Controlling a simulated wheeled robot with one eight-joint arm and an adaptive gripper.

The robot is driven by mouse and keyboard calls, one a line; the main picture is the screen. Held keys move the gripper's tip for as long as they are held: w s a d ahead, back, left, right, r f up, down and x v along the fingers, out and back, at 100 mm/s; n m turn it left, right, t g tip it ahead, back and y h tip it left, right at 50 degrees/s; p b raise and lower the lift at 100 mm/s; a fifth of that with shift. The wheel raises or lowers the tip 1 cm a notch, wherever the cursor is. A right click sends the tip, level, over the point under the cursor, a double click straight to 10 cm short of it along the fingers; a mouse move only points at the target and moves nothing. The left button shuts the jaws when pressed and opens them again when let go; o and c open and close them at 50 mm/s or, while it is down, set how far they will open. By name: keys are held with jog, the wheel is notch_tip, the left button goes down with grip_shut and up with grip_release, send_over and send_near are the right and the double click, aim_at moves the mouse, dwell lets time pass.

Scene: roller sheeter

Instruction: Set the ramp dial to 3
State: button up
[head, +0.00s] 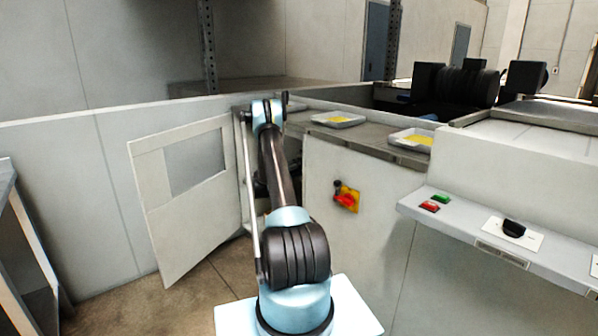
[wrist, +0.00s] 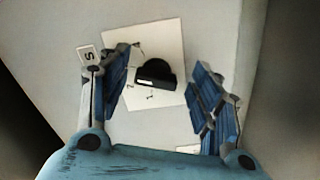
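In the wrist view a black dial (wrist: 156,74) sits on a white plate (wrist: 150,103) with small printed numbers; I can make out a 1 and a 2. A pale mark shows on the dial's lower left edge; I cannot tell exactly which number it points to. My gripper (wrist: 164,57) is open, with one blue-padded finger on each side of the dial and visible gaps to it. In the head view my arm reaches towards the open cabinet, and my gripper is hidden. A black knob on a white plate (head: 513,228) shows on the right ledge.
A cabinet door (head: 165,225) hangs open left of my arm. A red and yellow switch (head: 346,198) is on the panel to the right. Green (head: 441,198) and red (head: 429,207) buttons sit on the ledge. Trays with yellow contents (head: 339,119) stand on the counter.

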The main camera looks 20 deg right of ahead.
jog(key=v, duration=1.2)
jog(key=shift+w, duration=0.1)
jog(key=s+r+g+y, duration=0.1)
jog(key=s+r+y, duration=0.1)
jog(key=s+r, duration=0.35)
jog(key=s+r+g+y, duration=0.1)
jog(key=s+r+y, duration=0.15)
jog(key=r, duration=0.55)
jog(key=s+a+r+y, duration=0.2)
jog(key=s+r, duration=0.1)
jog(key=s, duration=0.5)
jog(key=s+a+r+y, duration=0.15)
jog(key=s+r, duration=0.25)
jog(key=s, duration=0.5)
jog(key=s+a+g+y, duration=0.15)
jog(key=s+a, duration=0.25)
jog(key=s, duration=0.5)
jog(key=s+a+y, duration=0.3)
jog(key=s, duration=0.7)
jog(key=s+a+f+y, duration=0.2)
jog(key=s+a+f, duration=0.2)
jog(key=s, duration=0.5)
jog(key=s+a+f+y, duration=0.2)
jog(key=s+a+f, duration=0.3)
jog(key=s, duration=0.5)
jog(key=shift+s+a+f+n, duration=0.2)
jog(key=shift+a+f+n, duration=0.1)
jog(key=shift+a+n, duration=0.15)
